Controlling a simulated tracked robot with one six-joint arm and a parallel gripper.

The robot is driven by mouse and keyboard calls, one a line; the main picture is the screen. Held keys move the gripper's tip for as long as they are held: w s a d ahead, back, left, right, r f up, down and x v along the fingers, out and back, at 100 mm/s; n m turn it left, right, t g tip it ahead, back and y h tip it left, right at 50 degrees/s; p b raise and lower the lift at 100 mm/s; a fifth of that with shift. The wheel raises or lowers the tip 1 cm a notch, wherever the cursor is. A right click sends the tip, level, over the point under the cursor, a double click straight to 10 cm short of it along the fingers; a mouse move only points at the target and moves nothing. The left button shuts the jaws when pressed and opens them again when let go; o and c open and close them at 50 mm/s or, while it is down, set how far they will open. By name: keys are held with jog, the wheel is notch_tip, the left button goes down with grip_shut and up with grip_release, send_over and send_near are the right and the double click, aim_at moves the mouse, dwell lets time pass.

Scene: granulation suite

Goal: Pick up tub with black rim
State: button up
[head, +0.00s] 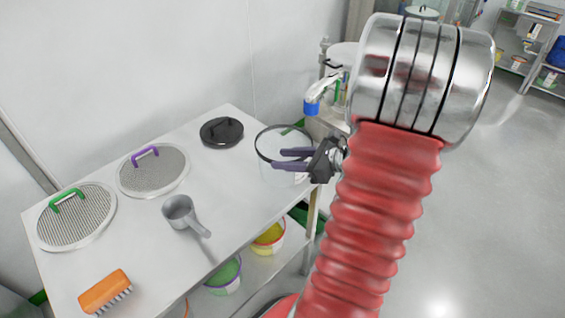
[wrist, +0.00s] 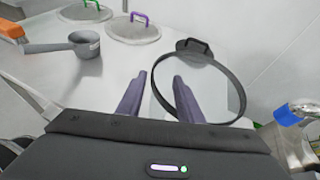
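The tub with a black rim (head: 258,143) stands at the right end of the white table in the head view; its wall looks clear or whitish. In the wrist view its rim (wrist: 241,92) is a large dark ring. My gripper (head: 274,160) is at the tub, its two purple fingers apart. In the wrist view the gripper (wrist: 158,78) has its left finger outside the ring and its right finger overlapping the ring's opening, with the rim's left edge between them. I cannot tell whether either finger touches the tub. My fingers hide part of it.
On the table (head: 140,240) are a black lid (head: 222,132), a purple-handled sieve (head: 152,170), a green-handled sieve (head: 76,216), a grey scoop (head: 181,211) and an orange brush (head: 105,291). A blue-ended item (head: 312,108) is behind the tub. Tubs (head: 268,237) stand on the lower shelf.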

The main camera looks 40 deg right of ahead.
aim_at(263, 159)
jog(key=shift+w+a+f, duration=0.1)
jog(key=shift+w, duration=0.1)
jog(key=shift+x, duration=2.45)
grip_shut()
